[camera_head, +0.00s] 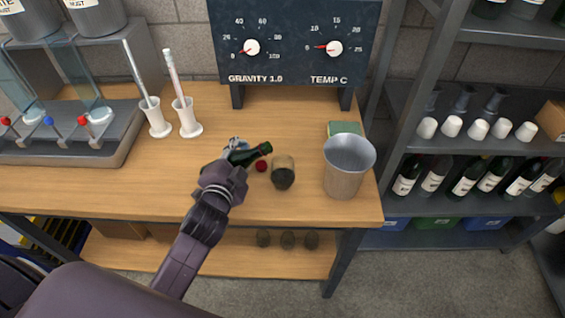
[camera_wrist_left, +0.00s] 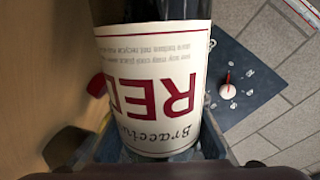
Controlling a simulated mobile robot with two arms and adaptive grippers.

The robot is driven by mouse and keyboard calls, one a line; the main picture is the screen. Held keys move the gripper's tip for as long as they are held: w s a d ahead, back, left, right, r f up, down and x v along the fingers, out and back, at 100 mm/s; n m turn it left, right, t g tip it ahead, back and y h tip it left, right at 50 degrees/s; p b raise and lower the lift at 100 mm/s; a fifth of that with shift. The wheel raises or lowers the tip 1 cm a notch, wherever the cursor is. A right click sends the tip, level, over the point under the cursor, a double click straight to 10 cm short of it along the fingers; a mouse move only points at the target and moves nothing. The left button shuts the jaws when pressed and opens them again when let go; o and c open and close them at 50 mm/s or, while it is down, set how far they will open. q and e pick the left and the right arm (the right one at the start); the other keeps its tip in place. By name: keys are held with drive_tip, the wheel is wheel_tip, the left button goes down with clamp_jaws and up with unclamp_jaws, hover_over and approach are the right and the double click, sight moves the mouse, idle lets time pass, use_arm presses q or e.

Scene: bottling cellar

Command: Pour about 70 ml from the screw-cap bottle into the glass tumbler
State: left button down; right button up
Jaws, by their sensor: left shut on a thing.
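My left gripper (camera_head: 236,158) is shut on the dark green screw-cap bottle (camera_head: 254,153). The bottle is tilted well over, its neck pointing right and its mouth near the upper left of the tumbler's rim. In the left wrist view the bottle's cream label (camera_wrist_left: 155,85) fills the middle, its red lettering upside down. The glass tumbler (camera_head: 283,174) stands upright on the bench, with dark contents low in it. I cannot tell whether a stream is flowing. A small red cap (camera_head: 261,166) lies between bottle and tumbler. My right gripper is not in view.
A grey metal bucket (camera_head: 347,169) stands close right of the tumbler, with a green sponge (camera_head: 345,128) behind it. Two white cylinder stands (camera_head: 187,122) are at the back left, by a grey rack (camera_head: 70,140). A gauge panel (camera_head: 293,45) stands behind. The front bench strip is clear.

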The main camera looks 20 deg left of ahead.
use_arm(q)
drive_tip(key=r+n, duration=0.1)
drive_tip(key=d+n+p, duration=0.1)
drive_tip(key=d+r, duration=0.1)
drive_tip(key=shift+w+r+n+t+h, duration=0.25)
drive_tip(key=shift+r+n+t+h, duration=0.1)
drive_tip(key=shift+n+t+h, duration=0.05)
drive_tip(key=shift+w+d+r+n+t+h+p, duration=0.1)
drive_tip(key=shift+r+n+t+h, duration=0.15)
drive_tip(key=shift+n, duration=0.85)
drive_tip(key=shift+s+r+n+t+h+p, duration=0.15)
drive_tip(key=shift+n+t, duration=0.2)
drive_tip(key=shift+n, duration=0.75)
drive_tip(key=shift+w+d+r+n+t+h+p, duration=0.1)
drive_tip(key=shift+w+r+n+t, duration=0.15)
drive_tip(key=shift+n, duration=0.85)
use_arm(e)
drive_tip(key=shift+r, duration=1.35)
use_arm(q)
drive_tip(key=shift+s, duration=0.1)
